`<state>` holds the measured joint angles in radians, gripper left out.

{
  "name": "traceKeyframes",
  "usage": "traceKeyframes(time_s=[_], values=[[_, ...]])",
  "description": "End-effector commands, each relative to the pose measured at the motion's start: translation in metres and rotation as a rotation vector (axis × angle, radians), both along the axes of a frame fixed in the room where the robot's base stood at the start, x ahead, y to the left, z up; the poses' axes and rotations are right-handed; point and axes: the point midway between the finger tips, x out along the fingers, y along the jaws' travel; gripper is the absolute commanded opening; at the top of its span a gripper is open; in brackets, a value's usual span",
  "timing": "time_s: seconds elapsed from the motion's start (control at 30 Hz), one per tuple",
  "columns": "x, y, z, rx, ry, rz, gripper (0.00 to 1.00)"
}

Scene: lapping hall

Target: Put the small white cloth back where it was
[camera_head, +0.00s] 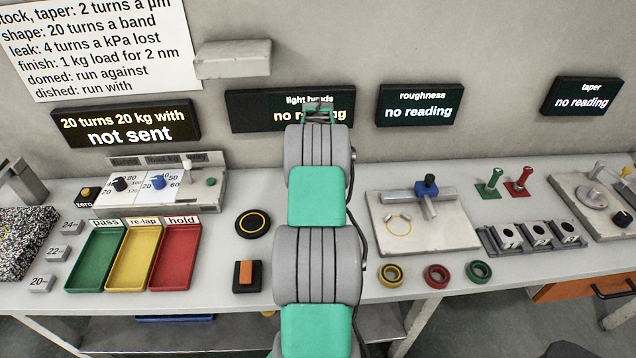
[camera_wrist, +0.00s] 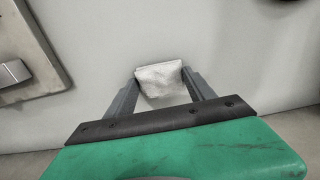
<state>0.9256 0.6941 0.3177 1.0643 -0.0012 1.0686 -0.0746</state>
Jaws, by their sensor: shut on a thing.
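The small white cloth (camera_wrist: 159,76) shows in the wrist view as a folded, slightly crumpled pad. My gripper (camera_wrist: 160,84) is shut on it, with one grey finger at each side. A pale grey surface lies behind the cloth; I cannot tell whether the cloth touches it. In the head view my own arm stands in front of the bench's middle and hides the fingers and the cloth.
On the bench (camera_head: 330,172), green (camera_head: 95,258), yellow (camera_head: 134,256) and red (camera_head: 175,256) trays stand at left. A black round pad (camera_head: 253,223) and a black block with an orange top (camera_head: 246,276) stand left of my arm. A metal plate fixture (camera_head: 424,220) and coloured rings stand right.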

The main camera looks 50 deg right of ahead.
Motion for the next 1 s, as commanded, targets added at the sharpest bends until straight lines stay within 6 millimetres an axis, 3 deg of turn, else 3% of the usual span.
traceKeyframes(time_s=[0.33,0.37,0.6,0.83,1.0], values=[[0.0,-0.001,-0.005,-0.003,-0.003,0.0,0.3],[0.001,-0.001,-0.003,-0.003,-0.003,0.0,0.65],[0.0,-0.001,-0.003,-0.003,-0.003,0.0,0.84],[0.0,-0.001,-0.002,-0.003,-0.003,0.0,0.84],[0.001,-0.002,0.015,-0.006,-0.004,0.0,0.84]])
